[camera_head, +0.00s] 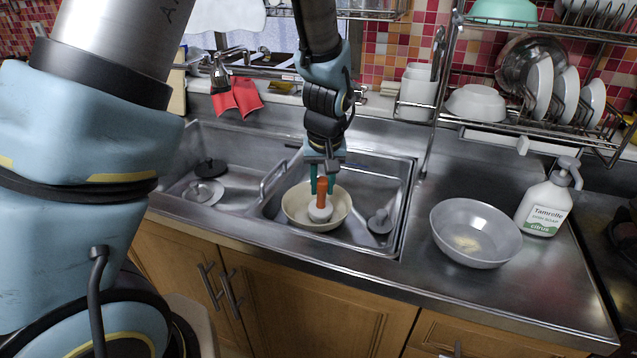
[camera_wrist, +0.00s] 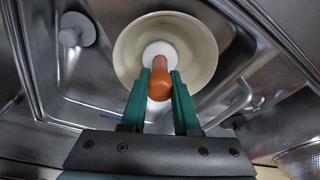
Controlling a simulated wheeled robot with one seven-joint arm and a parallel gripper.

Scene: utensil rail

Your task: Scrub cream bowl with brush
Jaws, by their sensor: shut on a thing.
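The cream bowl (camera_head: 292,212) sits in the right sink basin, and it also shows in the wrist view (camera_wrist: 203,40). The brush (camera_head: 321,205) has an orange handle and a white round head; its handle shows in the wrist view (camera_wrist: 160,84). My gripper (camera_head: 322,187) points down over the bowl, its green fingers shut on the orange handle (camera_wrist: 160,78). The brush stands roughly upright with its head inside the bowl. I cannot tell whether the bristles touch the bowl, as the head hides them.
A grey bowl (camera_head: 476,233) with a yellowish patch inside stands on the right counter. A soap bottle (camera_head: 546,203) is beside it. The sink rim (camera_head: 402,215) surrounds the basin. A dish rack (camera_head: 545,135) stands at the back right. The left basin (camera_head: 235,190) is mostly clear.

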